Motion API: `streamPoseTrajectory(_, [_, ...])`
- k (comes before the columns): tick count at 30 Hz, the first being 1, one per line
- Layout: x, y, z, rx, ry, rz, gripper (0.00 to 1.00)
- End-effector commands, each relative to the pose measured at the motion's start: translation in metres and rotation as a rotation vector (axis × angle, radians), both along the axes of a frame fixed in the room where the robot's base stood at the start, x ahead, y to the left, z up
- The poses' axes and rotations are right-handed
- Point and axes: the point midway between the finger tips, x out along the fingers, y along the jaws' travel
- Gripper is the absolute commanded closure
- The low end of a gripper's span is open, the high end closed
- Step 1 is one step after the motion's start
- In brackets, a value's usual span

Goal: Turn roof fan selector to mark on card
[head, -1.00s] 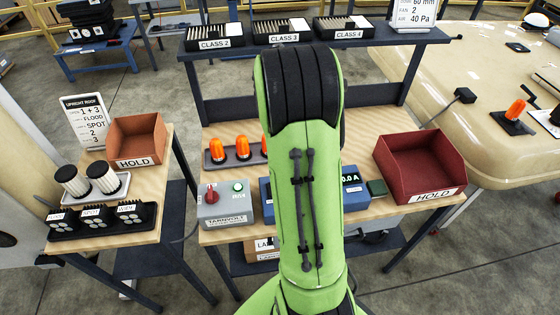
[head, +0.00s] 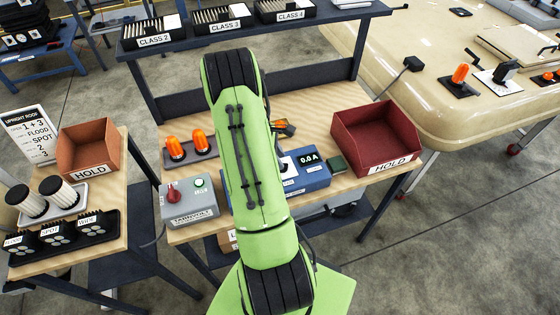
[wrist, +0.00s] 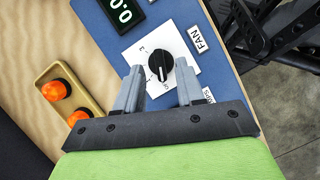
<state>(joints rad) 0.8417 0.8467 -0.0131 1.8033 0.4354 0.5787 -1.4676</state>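The fan selector is a black round knob (wrist: 161,65) with a white pointer line, on a white scale plate (wrist: 140,49) beside a FAN label. Its pointer faces down in the wrist view, toward my gripper's base. A 3 shows on the plate; other marks are partly hidden. My open gripper (wrist: 160,76) has one finger either side of the knob's lower part; contact cannot be told. In the head view my arm hides the gripper and most of the blue box (head: 313,181) bearing the selector. The card at the top edge (head: 350,3) is cut off, its text unreadable.
The blue box's display (head: 308,159) reads 0.0 A. A grey box with a red knob (head: 190,203) and orange beacons (head: 188,147) stand left of it. A red HOLD bin (head: 376,137) stands right. Another bin (head: 89,147) and an UPRIGHT ROOF card (head: 31,135) are at left.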

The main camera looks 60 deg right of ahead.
Motion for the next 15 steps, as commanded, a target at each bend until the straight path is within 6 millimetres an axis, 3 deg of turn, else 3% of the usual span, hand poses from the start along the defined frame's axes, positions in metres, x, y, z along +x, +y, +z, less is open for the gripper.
streamPoseTrajectory(4, [-0.007,-0.002,-0.018,0.002,0.001,0.0,0.62])
streamPoseTrajectory(13, [-0.008,-0.003,-0.021,-0.001,0.0,0.0,0.62])
streamPoseTrajectory(15, [-0.008,-0.003,-0.021,-0.001,0.0,0.0,0.72])
